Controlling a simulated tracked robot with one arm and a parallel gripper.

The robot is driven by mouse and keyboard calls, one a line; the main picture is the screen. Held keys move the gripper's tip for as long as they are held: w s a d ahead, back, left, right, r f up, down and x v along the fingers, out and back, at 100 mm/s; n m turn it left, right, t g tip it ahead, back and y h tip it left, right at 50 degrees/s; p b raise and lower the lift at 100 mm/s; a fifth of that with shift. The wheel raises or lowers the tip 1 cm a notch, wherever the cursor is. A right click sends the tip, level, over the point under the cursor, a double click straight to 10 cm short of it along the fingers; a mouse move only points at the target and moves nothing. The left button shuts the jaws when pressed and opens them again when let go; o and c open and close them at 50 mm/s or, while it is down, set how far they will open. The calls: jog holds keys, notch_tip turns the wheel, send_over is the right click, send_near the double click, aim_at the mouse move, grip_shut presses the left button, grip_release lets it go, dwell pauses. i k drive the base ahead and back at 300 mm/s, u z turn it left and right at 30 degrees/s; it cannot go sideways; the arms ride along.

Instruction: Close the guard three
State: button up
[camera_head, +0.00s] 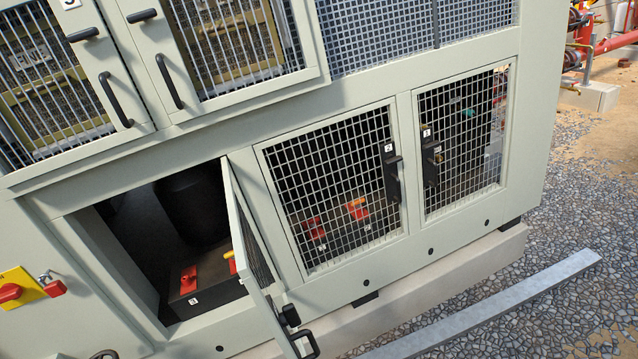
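The open guard (254,255) swings out from the lower row of the pale green cabinet, left of the guard labelled 2. It is seen nearly edge-on, and no number shows on it; by its place in the row it fits guard three. Its black handle (304,344) is at the bottom of the picture, on the door's free edge. The opening (135,235) behind it shows a dark cylinder and red switches (189,280) inside. The door's mesh is mostly hidden by the angle. My gripper is not in view.
Guard 2 (330,190) and guard 1 (462,140) are shut, with black handles. Upper doors (110,60) have bar handles. A yellow-red switch (20,287) is at the left. A grey metal rail (500,305) lies on the gravel (580,250) at lower right.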

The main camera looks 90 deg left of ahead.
aim_at(266, 307)
jog(key=z, duration=0.1)
jog(key=i, duration=1.85)
jog(key=u, duration=3.8)
jog(key=i, duration=0.5)
jog(key=k, duration=0.45)
jog(key=u, duration=0.05)
